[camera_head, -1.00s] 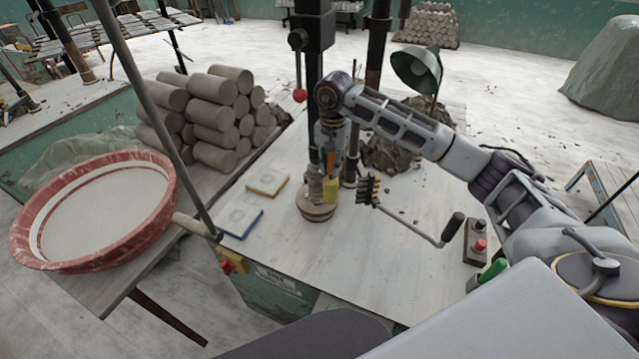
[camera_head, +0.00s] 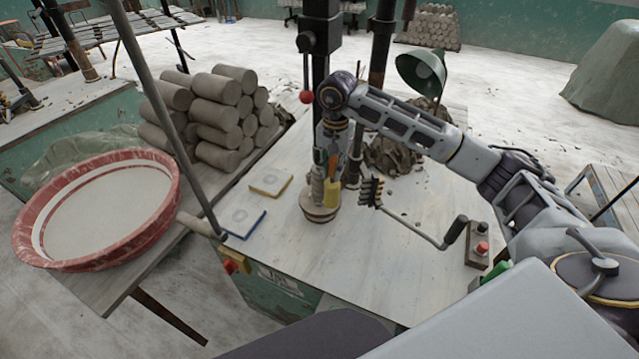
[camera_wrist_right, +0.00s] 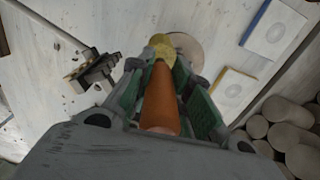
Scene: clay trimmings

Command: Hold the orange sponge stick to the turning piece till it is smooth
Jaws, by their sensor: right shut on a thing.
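My right gripper (camera_head: 332,168) is shut on the orange sponge stick (camera_wrist_right: 162,100), whose orange handle lies between the fingers in the right wrist view. Its yellow sponge end (camera_head: 332,192) points down beside the clay piece (camera_head: 317,190) on the round wheel head (camera_head: 320,213). The sponge appears to be against the right side of the piece, but I cannot tell for certain that they touch. The gripper and the sponge partly hide the piece. My left gripper is not in view.
A control box with a red button (camera_head: 480,246) is farther right. Two flat square plates (camera_head: 270,184) lie left.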

